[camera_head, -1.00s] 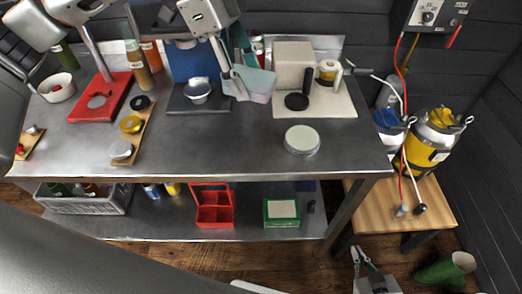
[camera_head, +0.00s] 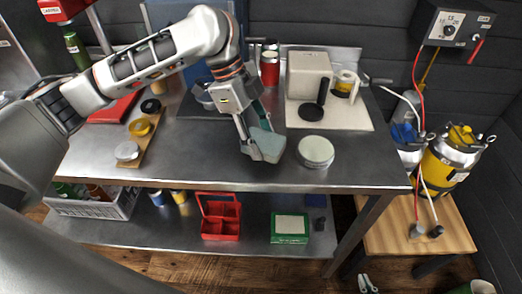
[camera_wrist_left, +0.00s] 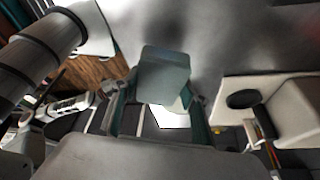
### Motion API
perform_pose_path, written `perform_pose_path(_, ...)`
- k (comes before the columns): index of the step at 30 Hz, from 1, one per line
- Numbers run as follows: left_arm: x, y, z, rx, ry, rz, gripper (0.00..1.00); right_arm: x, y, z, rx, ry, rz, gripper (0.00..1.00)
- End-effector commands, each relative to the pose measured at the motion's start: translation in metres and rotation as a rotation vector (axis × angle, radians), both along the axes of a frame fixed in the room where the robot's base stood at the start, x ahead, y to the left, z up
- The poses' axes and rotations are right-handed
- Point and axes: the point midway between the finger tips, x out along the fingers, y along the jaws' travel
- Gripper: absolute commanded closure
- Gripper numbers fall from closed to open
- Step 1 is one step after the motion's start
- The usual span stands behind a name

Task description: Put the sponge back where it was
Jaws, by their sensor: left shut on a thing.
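The sponge (camera_head: 266,144) is a pale grey-green block. My left gripper (camera_head: 261,152) is shut on it above the front part of the steel table, just left of a round pale green-topped tin (camera_head: 316,151). In the left wrist view the sponge (camera_wrist_left: 163,76) sticks out between the two fingers of my left gripper (camera_wrist_left: 160,112). I cannot tell whether the sponge touches the table. My right gripper (camera_head: 367,284) shows only at the bottom edge, low over the floor, with its fingers apart and nothing seen between them.
A white board (camera_head: 352,119) with a beige block (camera_head: 307,74) and a black-handled tool (camera_head: 313,110) lies behind the tin. A wooden strip (camera_head: 127,163) with small round lids is at left. The table's front edge (camera_head: 230,187) is close. Bare steel lies left of the gripper.

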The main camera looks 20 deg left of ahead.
Motion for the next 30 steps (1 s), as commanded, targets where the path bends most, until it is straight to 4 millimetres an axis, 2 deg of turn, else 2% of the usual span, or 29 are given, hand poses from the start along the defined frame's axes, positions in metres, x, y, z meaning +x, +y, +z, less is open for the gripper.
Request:
perform_pose_path(6, -0.001, -0.001, -0.034, -0.001, 0.005, -0.001, 0.73, 0.0, 0.0, -0.007, 0.002, -0.001, -0.001, 1.0)
perform_pose_path(8, -0.001, -0.001, -0.039, 0.0, 0.005, -0.001, 0.73, 0.0, 0.0, -0.009, 0.002, -0.001, -0.001, 1.0)
perform_pose_path(19, -0.001, 0.0, -0.04, 0.001, 0.002, 0.0, 0.73, -0.001, 0.0, -0.007, 0.0, 0.002, -0.001, 1.0)
perform_pose_path(20, 0.0, 0.0, -0.041, 0.001, 0.001, 0.001, 0.54, -0.001, 0.0, -0.008, 0.0, 0.002, -0.001, 1.0)
perform_pose_path(21, 0.0, 0.0, -0.041, 0.001, 0.001, 0.0, 0.43, -0.001, 0.0, -0.008, 0.0, 0.003, -0.001, 1.0)
perform_pose_path(22, 0.0, 0.0, -0.041, 0.001, 0.001, 0.0, 0.39, -0.001, 0.0, -0.009, 0.001, 0.003, -0.001, 1.0)
perform_pose_path(30, 0.0, 0.0, -0.041, 0.0, 0.002, -0.001, 0.39, -0.002, -0.001, -0.01, 0.0, 0.005, -0.002, 1.0)
